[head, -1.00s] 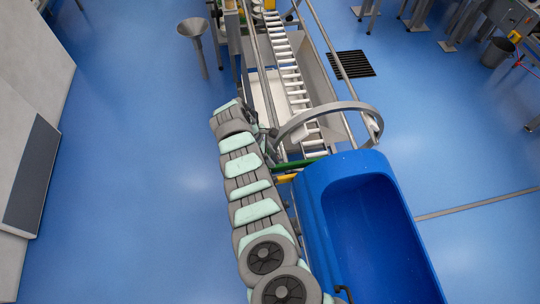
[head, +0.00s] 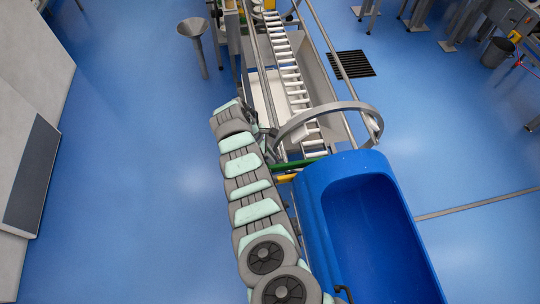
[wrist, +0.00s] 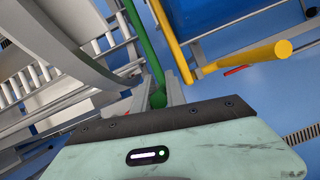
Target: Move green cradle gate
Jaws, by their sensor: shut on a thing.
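The green cradle gate shows as a green bar (wrist: 143,42) in the wrist view, running down from the top to between my fingers. My gripper (wrist: 158,93) is shut on the bar's lower end. In the head view a short stretch of the green gate (head: 303,163) shows at the near end of the roller track, just beyond the blue tub. My arm covers its left part, and my fingers are hidden in that view.
A yellow bar (wrist: 246,57) lies close to the right of my fingers. The large blue tub (head: 318,205) stands right of my arm. A grey hoop (head: 322,112) arches over the white roller track (head: 290,75). Blue floor is open on the left.

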